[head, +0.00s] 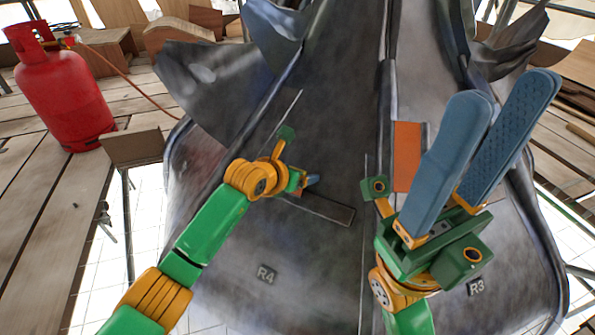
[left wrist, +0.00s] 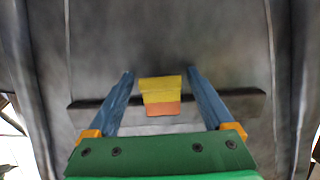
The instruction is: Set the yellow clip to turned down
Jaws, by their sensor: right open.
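The yellow clip (left wrist: 160,89) shows in the left wrist view, yellow above with an orange lower edge. It sits in front of a dark bar (left wrist: 88,104) on the grey metal surface. My left gripper (left wrist: 161,73) is open, with one blue finger on each side of the clip and a gap on both sides. In the head view my left gripper (head: 312,181) is by the same bar (head: 330,210), and its wrist hides the clip. My right gripper (head: 508,97) is open and empty, raised in front of the spire's right side.
An orange panel (head: 407,155) lies on the spire behind my right gripper. Labels R4 (head: 266,275) and R3 (head: 481,287) mark the lower surface. A red gas cylinder (head: 62,90) stands on planks at left. Torn metal flaps (head: 215,85) stick out near the top.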

